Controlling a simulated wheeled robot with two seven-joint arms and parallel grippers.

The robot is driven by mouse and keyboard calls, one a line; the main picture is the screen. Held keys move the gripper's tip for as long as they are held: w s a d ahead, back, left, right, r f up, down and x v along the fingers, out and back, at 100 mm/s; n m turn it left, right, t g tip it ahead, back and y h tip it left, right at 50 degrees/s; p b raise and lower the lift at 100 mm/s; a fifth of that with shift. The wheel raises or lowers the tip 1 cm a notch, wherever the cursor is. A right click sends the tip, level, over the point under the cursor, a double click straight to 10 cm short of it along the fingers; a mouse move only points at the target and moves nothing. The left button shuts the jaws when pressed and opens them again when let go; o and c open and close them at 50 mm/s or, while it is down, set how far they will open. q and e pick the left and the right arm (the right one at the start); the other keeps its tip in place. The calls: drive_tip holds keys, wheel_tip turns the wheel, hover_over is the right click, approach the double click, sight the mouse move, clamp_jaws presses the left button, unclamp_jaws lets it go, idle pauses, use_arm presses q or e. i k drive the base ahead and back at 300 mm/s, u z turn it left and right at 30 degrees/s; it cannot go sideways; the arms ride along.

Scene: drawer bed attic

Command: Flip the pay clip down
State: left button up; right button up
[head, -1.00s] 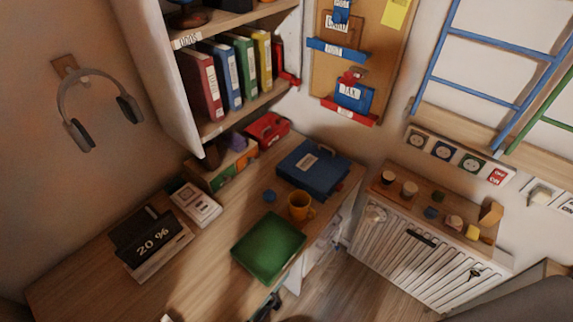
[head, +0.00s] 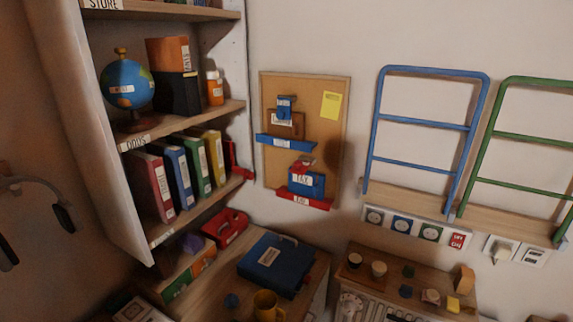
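A cork board (head: 335,150) hangs on the wall in the middle of the head view. A blue ledge (head: 287,143) crosses its upper part, with a blue clip (head: 285,104) and a brown piece above it. A red ledge (head: 304,201) sits lower, with a blue labelled piece (head: 308,185) and a red clip (head: 304,166) above it. The labels are small; I cannot tell for sure which clip is marked pay, nor whether either clip is up or down. Neither of my grippers is in view.
A shelf unit (head: 168,130) with a globe (head: 126,83) and several binders stands left of the board. Below are a desk with a blue folder (head: 276,262) and an orange mug (head: 265,304), and a radiator shelf (head: 405,275) with small items. Blue ladder rails (head: 425,125) stand to the right.

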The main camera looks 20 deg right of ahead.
sight(300, 164)
drive_tip(key=k, duration=1.35)
drive_tip(key=z, duration=0.6)
drive_tip(key=i, duration=1.65)
drive_tip(key=u, duration=0.55)
